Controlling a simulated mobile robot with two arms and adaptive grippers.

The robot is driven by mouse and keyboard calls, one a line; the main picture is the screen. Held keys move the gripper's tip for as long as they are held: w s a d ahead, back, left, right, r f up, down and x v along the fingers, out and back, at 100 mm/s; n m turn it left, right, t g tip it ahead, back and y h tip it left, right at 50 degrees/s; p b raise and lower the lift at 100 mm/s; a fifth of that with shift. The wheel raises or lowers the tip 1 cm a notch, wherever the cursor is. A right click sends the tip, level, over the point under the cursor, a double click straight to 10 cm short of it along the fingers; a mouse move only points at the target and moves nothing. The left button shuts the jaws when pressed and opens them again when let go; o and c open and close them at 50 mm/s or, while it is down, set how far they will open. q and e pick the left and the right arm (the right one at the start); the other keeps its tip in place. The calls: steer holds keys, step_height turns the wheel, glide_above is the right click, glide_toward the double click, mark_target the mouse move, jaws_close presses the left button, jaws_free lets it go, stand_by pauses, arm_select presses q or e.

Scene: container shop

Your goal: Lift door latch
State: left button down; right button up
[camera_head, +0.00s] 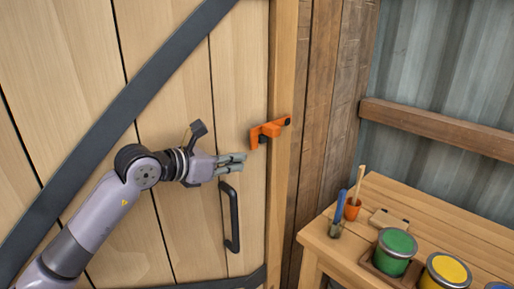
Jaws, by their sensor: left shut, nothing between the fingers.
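The orange door latch (268,130) is mounted at the right edge of the wooden door (180,80), reaching across to the door frame. My left gripper (243,163) comes in from the left with its fingers shut and empty. In the picture its fingertips are just below and left of the latch, with a small gap between them. The black door handle (233,218) hangs below the fingers. My right gripper is not in view.
A wooden rail (440,127) runs along the corrugated wall. Dark straps cross the door.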

mark_target(278, 133)
arm_select(q)
steer(key=w+d+p, duration=0.3)
steer(key=w+d, duration=0.3)
steer(key=w, duration=0.1)
steer(key=shift+d+r, duration=0.25)
steer(key=shift+r, duration=0.05)
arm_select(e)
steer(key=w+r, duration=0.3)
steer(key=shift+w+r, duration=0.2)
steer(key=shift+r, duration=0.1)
arm_select(q)
steer(key=shift+r, duration=0.1)
